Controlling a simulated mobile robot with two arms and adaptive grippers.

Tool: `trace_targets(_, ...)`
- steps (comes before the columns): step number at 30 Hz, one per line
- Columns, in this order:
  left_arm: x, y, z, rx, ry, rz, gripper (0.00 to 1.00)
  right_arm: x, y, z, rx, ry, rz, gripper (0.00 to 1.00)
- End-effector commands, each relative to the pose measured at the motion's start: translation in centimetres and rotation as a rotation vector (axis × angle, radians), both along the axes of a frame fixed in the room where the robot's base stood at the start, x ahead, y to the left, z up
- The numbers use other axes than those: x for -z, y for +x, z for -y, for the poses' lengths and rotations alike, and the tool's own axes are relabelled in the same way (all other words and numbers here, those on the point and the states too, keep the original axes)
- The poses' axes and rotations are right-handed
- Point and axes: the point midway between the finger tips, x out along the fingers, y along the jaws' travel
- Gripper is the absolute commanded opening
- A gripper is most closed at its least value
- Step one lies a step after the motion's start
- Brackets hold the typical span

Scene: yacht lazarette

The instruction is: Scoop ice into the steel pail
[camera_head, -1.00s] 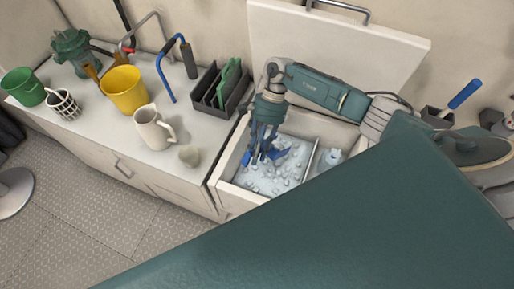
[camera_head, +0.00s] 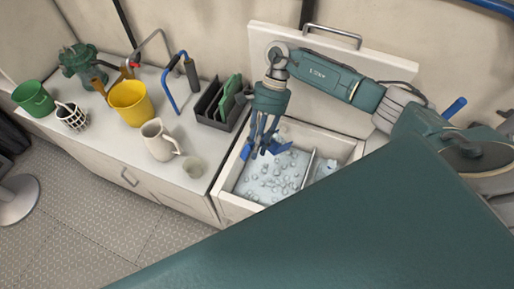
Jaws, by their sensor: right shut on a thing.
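An open ice bin (camera_head: 228,206) is set in the counter, with white ice lumps (camera_head: 268,183) in its left compartment. My right gripper (camera_head: 262,150) points down over the back-left part of this compartment. It is shut on a blue scoop (camera_head: 281,148), which shows on both sides of the fingers. The fingers hide the scoop's middle, so I cannot tell whether it holds ice or touches it. I cannot make out a steel pail. My left gripper is not in view.
The raised lid (camera_head: 385,58) stands behind. My large green body part covers the lower right.

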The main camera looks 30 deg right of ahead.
Motion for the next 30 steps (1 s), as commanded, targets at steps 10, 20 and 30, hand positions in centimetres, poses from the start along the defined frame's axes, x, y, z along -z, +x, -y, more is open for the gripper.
trace_targets(10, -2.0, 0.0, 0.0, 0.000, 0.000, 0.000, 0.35, -4.5, 0.1, 0.0, 0.000, 0.000, 0.002, 0.02)
trace_targets(20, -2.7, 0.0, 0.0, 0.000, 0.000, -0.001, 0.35, -6.6, 0.0, 0.0, -0.001, 0.000, 0.000, 0.02)
trace_targets(30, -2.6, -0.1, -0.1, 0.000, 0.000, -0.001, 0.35, -6.6, 0.0, 0.0, -0.001, 0.000, 0.000, 0.02)
